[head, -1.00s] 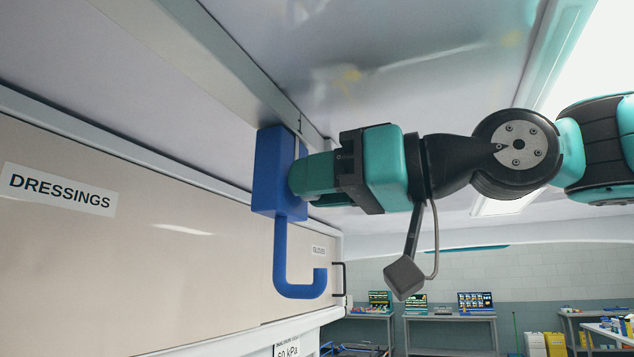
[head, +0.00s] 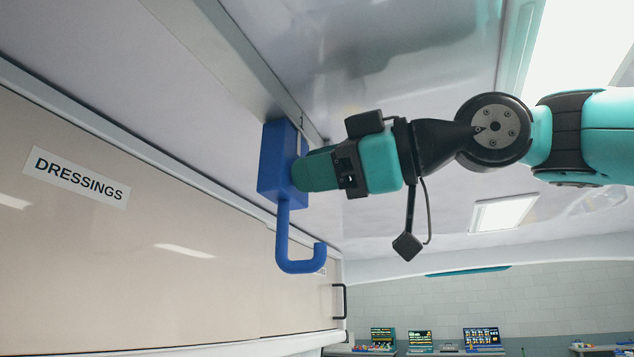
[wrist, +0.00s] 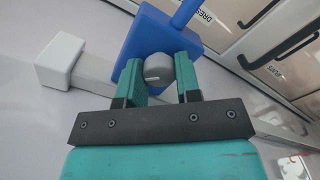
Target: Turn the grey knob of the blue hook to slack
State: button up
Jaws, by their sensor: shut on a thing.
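The blue hook (head: 283,170) is a blue block with a J-shaped hook below it, mounted under a rail near the ceiling in the head view. In the wrist view the blue block (wrist: 135,52) shows behind the grey knob (wrist: 158,70), a small faceted knob with a light mark on its face. My gripper (wrist: 160,78) has one finger on each side of the knob and is shut on it. In the head view my gripper (head: 305,172) reaches the block from the right and hides the knob.
A cabinet (head: 150,250) labelled DRESSINGS runs along the left. The grey rail (wrist: 95,75) passes behind the block and has a white end piece (wrist: 60,62). Benches with screens stand far off at the lower right. Open air lies below my arm.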

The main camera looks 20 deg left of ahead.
jog(key=n+b, duration=0.1)
jog(key=n, duration=0.3)
jog(key=shift+f+n+b, duration=0.1)
jog(key=shift+n+b, duration=0.2)
jog(key=shift+b, duration=0.05)
jog(key=n+b, duration=0.1)
jog(key=n, duration=0.3)
dwell(0.4)
jog(key=o, duration=0.9)
jog(key=shift+d, duration=0.1)
